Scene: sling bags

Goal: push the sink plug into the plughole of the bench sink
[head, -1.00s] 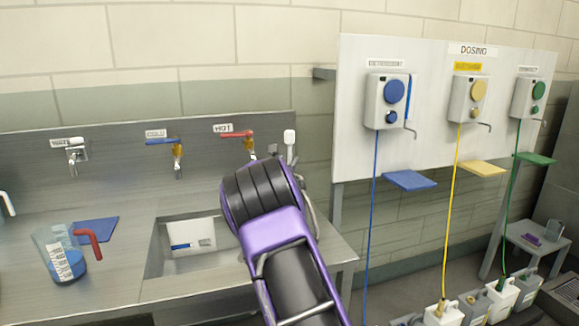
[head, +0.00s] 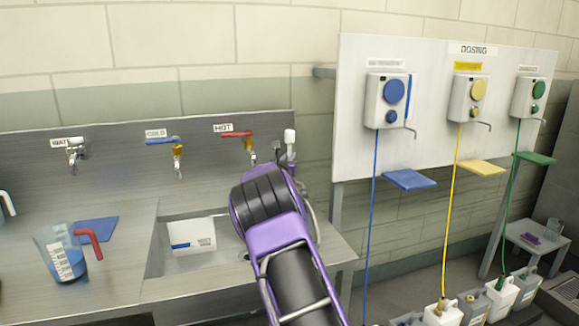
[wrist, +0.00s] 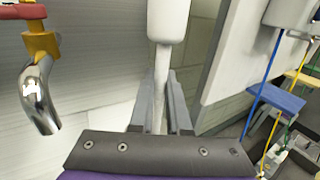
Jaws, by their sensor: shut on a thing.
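The bench sink (head: 155,262) is a rectangular basin in the steel bench, left of my arm. Its plughole is out of sight and I cannot make out the sink plug for certain. A small dark thing (head: 275,148) sits by the wall beside the hot tap; I cannot tell what it is. My gripper (wrist: 161,85) is shut on the pale stem of a white-headed fitting (wrist: 168,20) at the bench's back right. The white head shows above the fingers, and also in the head view (head: 290,137).
The hot tap (head: 237,134) is close left of my gripper, its chrome spout (wrist: 38,95) near in the wrist view. A jug (head: 62,255) of blue liquid stands left of the sink. The dosing board (head: 350,110) with dispensers and shelves is at right.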

